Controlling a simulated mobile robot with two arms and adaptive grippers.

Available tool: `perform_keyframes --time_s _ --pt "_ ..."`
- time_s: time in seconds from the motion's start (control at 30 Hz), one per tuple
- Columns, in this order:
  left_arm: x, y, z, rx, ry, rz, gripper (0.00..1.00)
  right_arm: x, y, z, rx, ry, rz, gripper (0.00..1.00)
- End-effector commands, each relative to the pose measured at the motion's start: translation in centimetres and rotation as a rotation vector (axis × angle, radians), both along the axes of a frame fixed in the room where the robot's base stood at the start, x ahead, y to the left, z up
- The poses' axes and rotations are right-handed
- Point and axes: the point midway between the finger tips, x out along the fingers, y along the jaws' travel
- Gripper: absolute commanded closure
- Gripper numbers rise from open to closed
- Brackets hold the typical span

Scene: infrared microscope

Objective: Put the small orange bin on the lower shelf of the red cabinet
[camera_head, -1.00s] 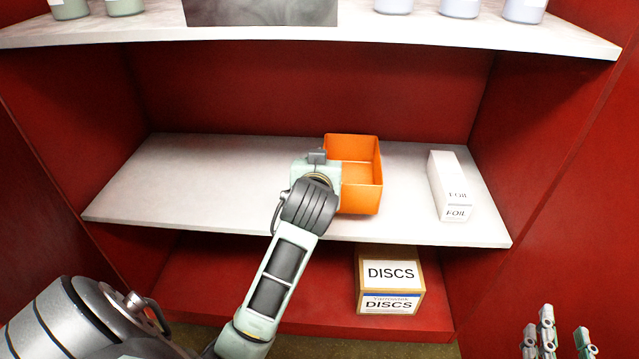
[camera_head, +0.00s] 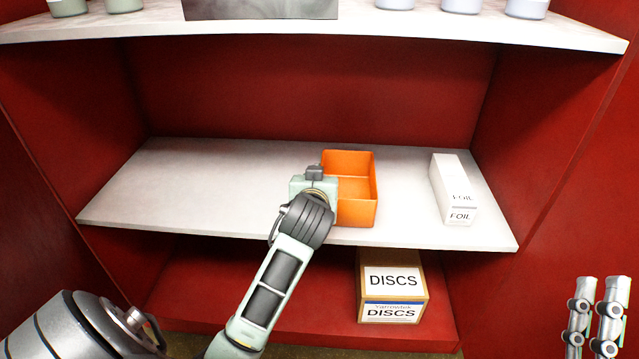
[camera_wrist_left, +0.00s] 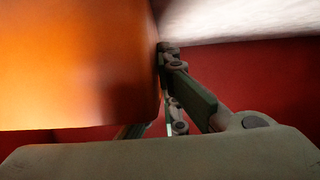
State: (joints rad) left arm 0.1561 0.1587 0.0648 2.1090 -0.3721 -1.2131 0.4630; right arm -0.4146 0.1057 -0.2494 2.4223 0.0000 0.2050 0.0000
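The small orange bin (camera_head: 358,212) is upright at the middle shelf of the red cabinet, close to its front edge; its inside looks empty. My left gripper (camera_head: 325,184) is at the bin's left side, its fingers hidden in the head view. In the left wrist view the bin (camera_wrist_left: 75,65) fills the left half, with a gripper finger (camera_wrist_left: 190,90) against its right edge. The bin moves with the gripper, so it looks shut on the bin. My right gripper (camera_head: 598,318) is at lower right, empty, its fingers apart. The red lower shelf (camera_head: 250,305) lies below.
A cardboard DISCS box (camera_head: 392,290) stands on the lower shelf, right of centre; the shelf left of it is clear. A white FOIL box (camera_head: 453,190) stands on the white middle shelf (camera_head: 190,190). Bottles (camera_head: 460,4) and a dark panel (camera_head: 260,8) stand on the top shelf.

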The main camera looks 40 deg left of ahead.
Motion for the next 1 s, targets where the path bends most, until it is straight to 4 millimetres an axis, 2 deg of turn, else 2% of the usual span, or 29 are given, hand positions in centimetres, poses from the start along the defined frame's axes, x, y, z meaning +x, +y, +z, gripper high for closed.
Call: perform_keyframes --time_s 0.33,0.4,0.6,1.0 --pt "-0.01 -0.03 -0.28 -0.001 0.0 0.0 1.0 -0.02 0.0 0.05 0.001 -0.002 0.0 0.6" --pt "0.0 -0.03 -0.24 -0.001 0.001 0.0 0.92 -0.03 0.0 0.05 0.001 -0.002 0.0 0.6" --pt "0.01 -0.02 -0.22 0.0 0.0 0.0 0.77 -0.01 0.01 0.03 0.001 -0.002 0.0 0.6" --pt "-0.25 -0.2 0.23 0.0 0.0 -0.001 0.77 0.15 0.03 -0.02 -0.003 0.012 -0.001 0.6"
